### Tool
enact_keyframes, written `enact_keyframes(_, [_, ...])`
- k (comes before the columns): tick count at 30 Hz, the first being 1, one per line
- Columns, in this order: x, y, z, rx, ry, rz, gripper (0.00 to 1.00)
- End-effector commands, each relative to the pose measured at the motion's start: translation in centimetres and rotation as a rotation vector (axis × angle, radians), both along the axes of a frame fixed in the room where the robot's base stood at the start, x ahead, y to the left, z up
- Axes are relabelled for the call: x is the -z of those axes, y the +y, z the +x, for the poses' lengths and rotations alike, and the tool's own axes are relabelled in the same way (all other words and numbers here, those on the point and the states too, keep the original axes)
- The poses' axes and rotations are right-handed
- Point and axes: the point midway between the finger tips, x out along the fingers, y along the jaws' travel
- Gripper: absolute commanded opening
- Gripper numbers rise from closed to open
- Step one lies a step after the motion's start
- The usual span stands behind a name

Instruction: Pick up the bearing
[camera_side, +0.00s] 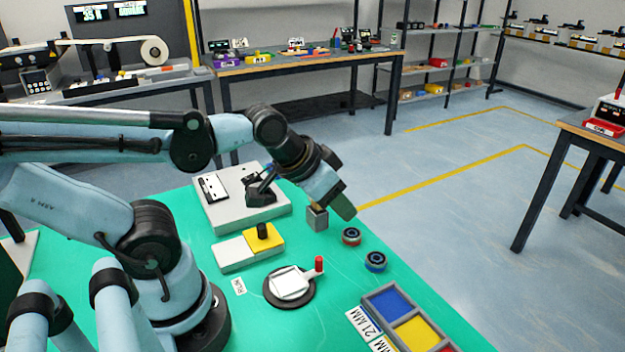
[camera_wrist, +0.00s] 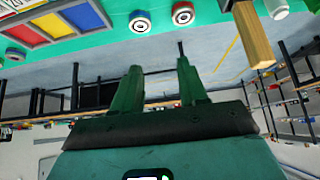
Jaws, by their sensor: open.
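Which bearing the task means cannot be told. My gripper (camera_side: 341,204) is above the mat's far edge, up and left of the red bearing and apart from both. In the wrist view its green fingers (camera_wrist: 160,66) are spread with nothing between them.
A compartment tray (camera_side: 372,302) with blue, yellow and red sections is at the front right. A round fixture with a red peg (camera_side: 319,265), a yellow-topped block (camera_side: 263,238) and a grey machine (camera_side: 222,210) stand to the left.

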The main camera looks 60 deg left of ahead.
Motion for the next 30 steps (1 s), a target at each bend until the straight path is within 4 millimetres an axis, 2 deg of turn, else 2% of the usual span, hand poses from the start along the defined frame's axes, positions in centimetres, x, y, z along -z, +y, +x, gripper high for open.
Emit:
enact_keyframes(2, [0.0, 0.0, 0.0, 0.000, 0.000, 0.000, 0.43])
enact_keyframes(9, [0.0, 0.0, 0.0, 0.000, 0.000, 0.000, 0.74])
enact_keyframes(20, [-0.2, 0.2, 0.3, 0.008, 0.024, 0.009, 0.74])
enact_keyframes(30, [-0.9, 1.9, 3.6, 0.117, 0.282, 0.084, 0.74])
